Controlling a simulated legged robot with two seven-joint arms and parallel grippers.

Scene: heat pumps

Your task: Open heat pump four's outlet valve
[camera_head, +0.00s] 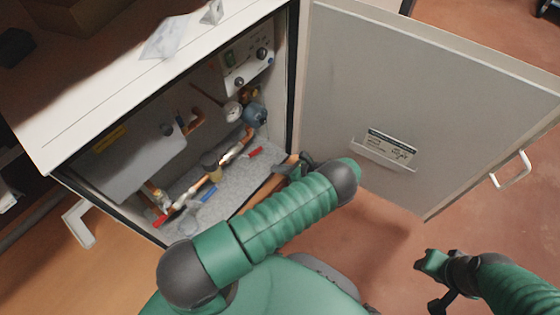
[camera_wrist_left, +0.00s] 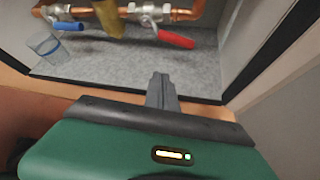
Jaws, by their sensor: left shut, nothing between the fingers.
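The open heat pump cabinet (camera_head: 52,165) holds copper pipes with several lever valves. One red valve handle (camera_head: 256,152) is at the inner right, another red handle (camera_head: 160,220) at the front left, and a blue handle (camera_head: 209,195) between them. I cannot read which pump or valve is which. My left gripper (camera_head: 292,165) is at the cabinet's lower right opening, partly hidden by my arm. In the left wrist view its fingers (camera_wrist_left: 161,90) are shut and empty, below and apart from a red handle (camera_wrist_left: 177,40) that slants slightly down from the pipe. A blue handle (camera_wrist_left: 66,26) is farther left.
The cabinet door (camera_head: 345,85) stands wide open on the right, with a white handle (camera_head: 511,170). A clear cup-like part (camera_wrist_left: 46,46) is on the left. My right gripper (camera_head: 436,278) is below the door, over clear floor. A control panel (camera_head: 248,58) is inside.

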